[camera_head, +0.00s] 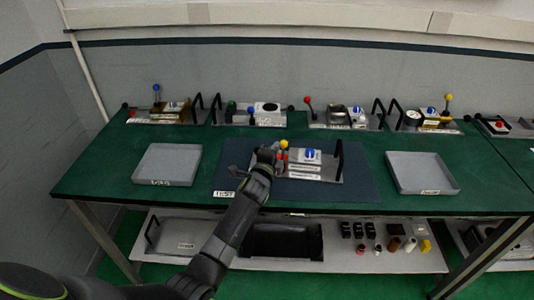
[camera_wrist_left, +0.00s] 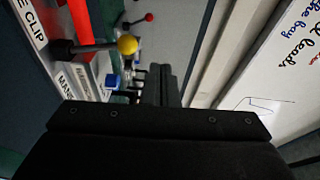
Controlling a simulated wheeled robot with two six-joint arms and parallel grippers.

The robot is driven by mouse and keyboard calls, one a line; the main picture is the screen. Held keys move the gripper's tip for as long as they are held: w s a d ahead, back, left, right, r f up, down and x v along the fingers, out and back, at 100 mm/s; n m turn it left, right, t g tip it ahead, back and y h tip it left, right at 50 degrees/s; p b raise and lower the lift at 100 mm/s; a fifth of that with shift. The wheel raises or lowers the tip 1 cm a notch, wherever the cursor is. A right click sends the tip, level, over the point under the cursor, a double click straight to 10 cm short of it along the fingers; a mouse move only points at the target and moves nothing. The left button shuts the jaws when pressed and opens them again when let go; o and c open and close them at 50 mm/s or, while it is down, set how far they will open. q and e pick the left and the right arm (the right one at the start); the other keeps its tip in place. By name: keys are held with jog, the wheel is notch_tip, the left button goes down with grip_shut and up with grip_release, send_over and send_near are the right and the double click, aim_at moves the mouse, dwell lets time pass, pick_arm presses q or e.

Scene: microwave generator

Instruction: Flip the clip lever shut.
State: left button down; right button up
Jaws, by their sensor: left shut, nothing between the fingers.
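The clip lever (camera_head: 284,145) has a yellow ball knob and stands at the left end of the middle device (camera_head: 318,174) on the green table. In the left wrist view the lever (camera_wrist_left: 96,47) is a metal rod on a dark hub, beside a label ending in "E CLIP" and a red part. My left gripper (camera_head: 267,154) is at the device's left end, close to the lever; in the left wrist view its fingers (camera_wrist_left: 161,84) are together, empty, and appear apart from the yellow knob. The gripper partly hides the lever's base in the head view. My right gripper is not in view.
Grey trays stand left (camera_head: 167,165) and right (camera_head: 422,172) of the dark mat (camera_head: 228,181). Several other devices with coloured knobs line the table's back edge. A black handle (camera_head: 340,158) rises at the middle device's right end. A lower shelf (camera_head: 345,259) holds small parts.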

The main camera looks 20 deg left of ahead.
pick_arm(q)
jog(key=s+r+p, duration=0.2)
jog(key=s+r, duration=0.1)
jog(key=s, duration=0.3)
jog(key=shift+s+a+r, duration=0.25)
jog(key=shift+s, duration=0.05)
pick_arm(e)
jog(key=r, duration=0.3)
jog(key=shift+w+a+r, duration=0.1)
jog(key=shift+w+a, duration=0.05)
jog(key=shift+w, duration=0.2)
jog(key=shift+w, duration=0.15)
